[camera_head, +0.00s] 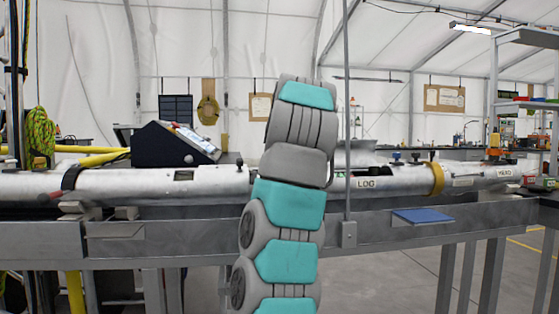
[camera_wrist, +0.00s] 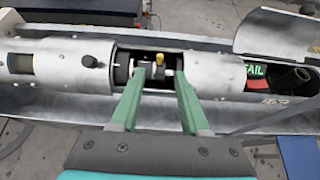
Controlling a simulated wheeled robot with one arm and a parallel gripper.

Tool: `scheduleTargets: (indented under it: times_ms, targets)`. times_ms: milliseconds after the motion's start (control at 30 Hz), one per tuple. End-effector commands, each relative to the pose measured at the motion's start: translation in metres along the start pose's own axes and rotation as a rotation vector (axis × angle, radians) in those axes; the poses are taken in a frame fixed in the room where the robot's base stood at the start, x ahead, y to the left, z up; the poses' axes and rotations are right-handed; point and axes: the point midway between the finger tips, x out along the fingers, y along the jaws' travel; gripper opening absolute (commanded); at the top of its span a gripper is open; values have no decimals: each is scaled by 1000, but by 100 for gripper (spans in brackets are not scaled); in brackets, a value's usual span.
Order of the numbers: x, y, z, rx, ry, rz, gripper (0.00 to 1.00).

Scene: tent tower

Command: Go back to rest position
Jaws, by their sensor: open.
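My gripper (camera_wrist: 158,75) shows in the wrist view with its two green fingers apart and nothing between them. The fingertips are over an opening in a long silver tube (camera_wrist: 70,65). Inside the opening are dark and metal parts with a small yellow-topped piece (camera_wrist: 187,62); whether the fingertips touch anything I cannot tell. In the head view my grey and teal arm rises through the middle and hides part of the silver tube (camera_head: 130,184). My gripper is not visible there.
The tube lies along a grey metal bench (camera_head: 180,240). A black sloped console (camera_head: 165,145) stands behind it at left. A thin vertical pole (camera_head: 346,120) stands right of my arm. A blue plate (camera_head: 423,216) sticks out at right. Open floor shows at lower right.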

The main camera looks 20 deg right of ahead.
Motion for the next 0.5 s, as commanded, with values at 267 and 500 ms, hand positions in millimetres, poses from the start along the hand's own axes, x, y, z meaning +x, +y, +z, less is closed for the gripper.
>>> scheduleTargets:
  times_ms: [267, 500]
  targets:
    - [0, 0, 0, -1, 2, 0, 46]
    - [1, 2, -1, -23, 9, 4, 46]
